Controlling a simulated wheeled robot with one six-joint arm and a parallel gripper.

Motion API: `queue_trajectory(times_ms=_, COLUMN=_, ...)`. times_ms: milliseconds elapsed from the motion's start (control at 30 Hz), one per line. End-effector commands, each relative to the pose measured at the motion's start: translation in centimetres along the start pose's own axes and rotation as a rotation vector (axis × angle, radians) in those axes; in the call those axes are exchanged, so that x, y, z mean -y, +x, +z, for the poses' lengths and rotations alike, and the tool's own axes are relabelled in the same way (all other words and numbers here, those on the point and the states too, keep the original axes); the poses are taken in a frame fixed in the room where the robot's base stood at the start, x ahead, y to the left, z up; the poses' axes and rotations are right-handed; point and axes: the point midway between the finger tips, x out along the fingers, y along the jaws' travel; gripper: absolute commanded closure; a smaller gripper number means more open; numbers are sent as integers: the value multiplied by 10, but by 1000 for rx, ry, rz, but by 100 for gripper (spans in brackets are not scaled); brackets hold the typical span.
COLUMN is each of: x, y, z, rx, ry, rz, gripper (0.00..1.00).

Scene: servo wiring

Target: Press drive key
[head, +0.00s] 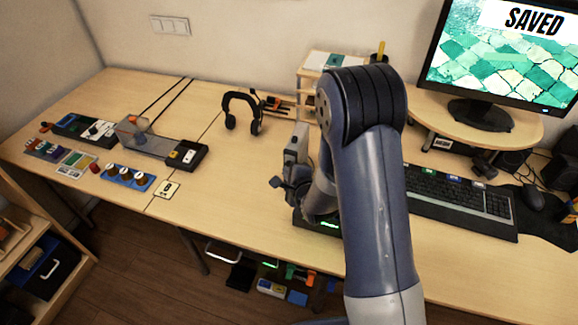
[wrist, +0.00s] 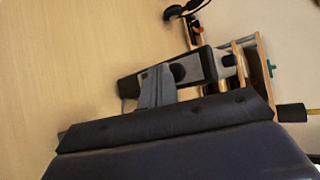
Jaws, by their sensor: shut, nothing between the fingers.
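The black keyboard (head: 465,203) lies on the desk to the right of my arm, and my arm hides its left end. Several keys along its back row have coloured caps, one of them a green-marked key (head: 430,173). Their labels are too small to read, so I cannot tell which is the drive key. My gripper (head: 280,184) is left of the keyboard, over the desk and apart from the keys. In the wrist view its grey fingers (wrist: 154,84) are together and empty, in front of a dark box (wrist: 195,68).
The monitor (head: 510,45) reads "SAVED" above a raised wooden stand. A mouse (head: 531,197) lies right of the keyboard. A low dark device with a green display (head: 328,223) sits below my gripper. Headphones (head: 243,110) and a wooden shelf stand behind. The desk centre-left is clear.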

Motion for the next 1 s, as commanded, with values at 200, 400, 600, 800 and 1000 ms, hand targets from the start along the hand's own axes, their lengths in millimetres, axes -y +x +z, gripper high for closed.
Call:
queue_trajectory(times_ms=200, x=-5, y=-5, z=5, rx=2, ry=-1, rz=0, gripper=100)
queue_trajectory(times_ms=400, x=-16, y=-19, z=15, rx=2, ry=0, rz=0, gripper=100)
queue_trajectory(times_ms=600, x=-26, y=-32, z=25, rx=3, ry=-1, rz=1, gripper=100)
queue_trajectory(times_ms=800, x=-30, y=-41, z=31, rx=1, ry=-1, rz=0, gripper=100)
queue_trajectory(times_ms=1000, x=-30, y=-42, z=31, rx=0, ry=0, rz=0, gripper=100)
